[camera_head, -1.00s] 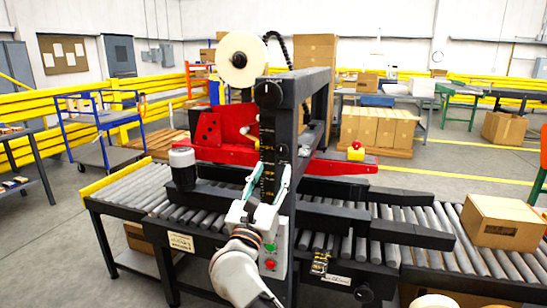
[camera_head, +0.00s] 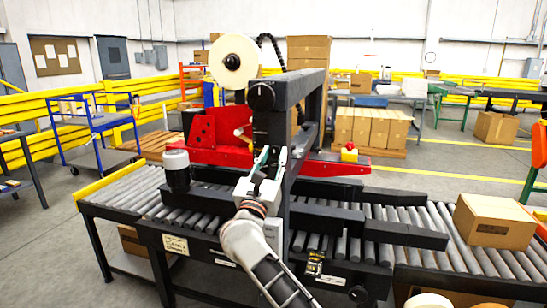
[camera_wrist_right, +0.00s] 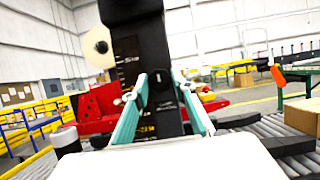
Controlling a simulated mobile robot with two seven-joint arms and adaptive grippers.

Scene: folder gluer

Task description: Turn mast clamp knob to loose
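The machine's dark upright mast (camera_head: 264,130) has a scale of marks and stands at the conveyor. A black round knob (camera_head: 261,96) with a pale line sits at its top. In the right wrist view, another dark round knob (camera_wrist_right: 161,81) with a small pale mark sits on the mast; which of them is the clamp knob is not labelled. My right gripper (camera_head: 272,154) is in front of the mast, below the top knob. The wrist view shows its two green-grey fingers (camera_wrist_right: 160,84) apart, with the lower knob between their tips; contact cannot be told. My left gripper is not in view.
A red machine part (camera_head: 212,130) and a tape reel (camera_head: 234,61) are behind the mast. Black guide bars (camera_head: 390,232) cross the roller conveyor, with a cardboard box (camera_head: 494,220) at right.

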